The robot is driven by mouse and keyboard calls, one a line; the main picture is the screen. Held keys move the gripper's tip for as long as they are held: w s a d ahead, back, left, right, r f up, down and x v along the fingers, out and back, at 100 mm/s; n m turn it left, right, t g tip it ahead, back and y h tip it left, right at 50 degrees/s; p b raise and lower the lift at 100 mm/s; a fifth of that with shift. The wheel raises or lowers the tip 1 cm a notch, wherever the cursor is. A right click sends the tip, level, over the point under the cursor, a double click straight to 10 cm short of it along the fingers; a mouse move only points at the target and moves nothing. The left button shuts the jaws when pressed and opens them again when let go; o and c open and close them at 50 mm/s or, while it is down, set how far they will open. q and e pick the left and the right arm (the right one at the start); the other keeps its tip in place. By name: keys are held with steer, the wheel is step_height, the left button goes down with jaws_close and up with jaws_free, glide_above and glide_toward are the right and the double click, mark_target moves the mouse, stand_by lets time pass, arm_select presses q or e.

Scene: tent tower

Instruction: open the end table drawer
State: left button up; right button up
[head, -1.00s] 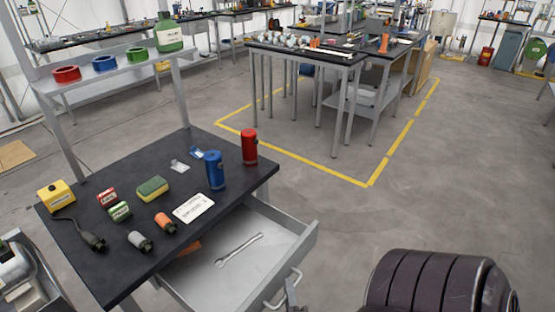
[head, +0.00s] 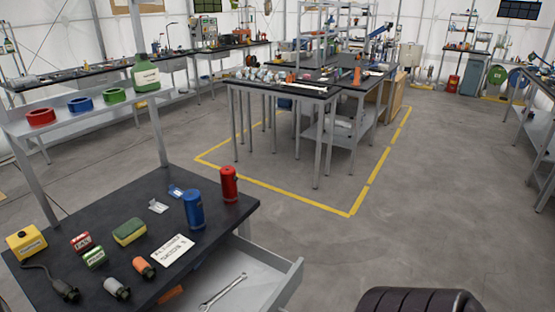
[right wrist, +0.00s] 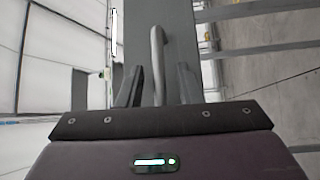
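The end table (head: 75,205) has a black top and stands at the lower left in the head view. Its grey drawer (head: 262,262) is pulled out, with a wrench (head: 224,290) lying inside; the lower part of the drawer is cut off by the picture's edge. In the right wrist view my right gripper (right wrist: 158,88) has its two fingers apart. The drawer handle (right wrist: 157,58), a grey bar, stands between them, with gaps visible on both sides. My right gripper's fingers do not show in the head view. My left gripper is in neither current view.
On the tabletop are a blue canister (head: 193,210), a red canister (head: 229,184), a sponge (head: 129,231), a yellow container (head: 26,242) and a white card (head: 172,250). A workbench (head: 285,90) stands behind inside yellow floor lines.

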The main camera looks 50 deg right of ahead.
steer(key=b+v, duration=0.1)
steer(key=v, duration=0.6)
steer(key=shift+s+a+b, duration=0.15)
steer(key=shift+s+b, duration=0.1)
steer(key=shift+b, duration=0.05)
